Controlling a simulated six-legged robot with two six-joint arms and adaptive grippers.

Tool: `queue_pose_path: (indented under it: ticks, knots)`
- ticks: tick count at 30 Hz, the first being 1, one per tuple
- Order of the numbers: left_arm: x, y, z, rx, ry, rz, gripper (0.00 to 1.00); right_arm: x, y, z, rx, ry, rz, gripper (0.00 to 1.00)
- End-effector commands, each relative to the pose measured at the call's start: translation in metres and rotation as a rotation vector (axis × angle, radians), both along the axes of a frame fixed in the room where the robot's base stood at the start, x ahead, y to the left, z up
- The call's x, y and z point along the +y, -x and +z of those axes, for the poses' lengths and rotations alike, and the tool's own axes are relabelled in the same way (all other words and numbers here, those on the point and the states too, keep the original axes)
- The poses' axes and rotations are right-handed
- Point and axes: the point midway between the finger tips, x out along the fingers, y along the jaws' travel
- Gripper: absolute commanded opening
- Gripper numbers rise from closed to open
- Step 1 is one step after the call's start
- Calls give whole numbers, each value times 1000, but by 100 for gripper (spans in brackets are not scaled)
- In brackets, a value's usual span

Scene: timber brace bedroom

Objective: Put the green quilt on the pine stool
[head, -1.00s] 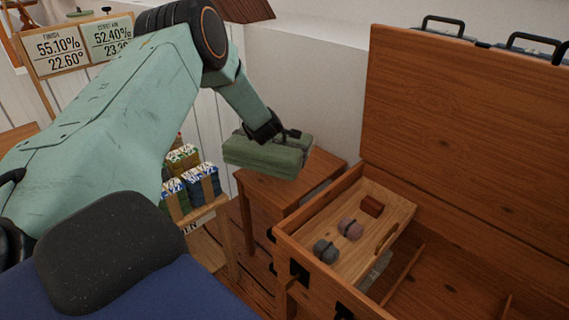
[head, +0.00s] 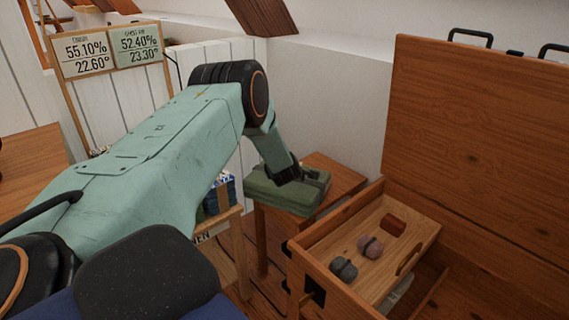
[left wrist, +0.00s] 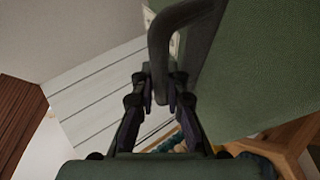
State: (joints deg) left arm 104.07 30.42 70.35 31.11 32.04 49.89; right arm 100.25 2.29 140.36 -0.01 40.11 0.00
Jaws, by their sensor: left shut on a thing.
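The folded green quilt (head: 284,194) is at the pine stool's left side in the head view, low over its top or resting on it; I cannot tell which. My left gripper (head: 300,177) is shut on the quilt at its upper right. In the left wrist view the fingers (left wrist: 160,100) close around a dark strap or handle, and the green quilt (left wrist: 265,65) fills the right side. The pine stool (head: 335,180) stands against the white wall, beside the open chest. The quilt hides part of its top. My right gripper is not in view.
The open wooden chest (head: 345,222) is right of the stool, its lid (head: 480,130) raised. Its tray (head: 410,245) holds a red block (head: 393,223) and two rolled bundles. A low wooden stand with blue packs (head: 222,194) is left of the stool. Two number boards stand behind.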

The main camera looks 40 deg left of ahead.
Motion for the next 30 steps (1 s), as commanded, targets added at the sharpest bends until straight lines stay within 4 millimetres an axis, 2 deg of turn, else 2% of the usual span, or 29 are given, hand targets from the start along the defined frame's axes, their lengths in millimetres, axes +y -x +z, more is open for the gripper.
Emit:
queue_pose_path:
  ticks: [8, 9, 16, 25, 30]
  knots:
    - [0, -2, 1, -5, -3, 0, 0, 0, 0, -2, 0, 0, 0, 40]
    - [-1, 1, -2, 3, 2, -1, 16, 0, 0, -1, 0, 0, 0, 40]
    - [0, 1, -1, 3, 2, -1, 35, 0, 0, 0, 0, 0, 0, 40]
    - [0, 1, -1, 3, 2, -1, 35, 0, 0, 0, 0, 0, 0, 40]
    - [-7, 7, 8, 3, 2, 1, 35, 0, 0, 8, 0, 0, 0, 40]
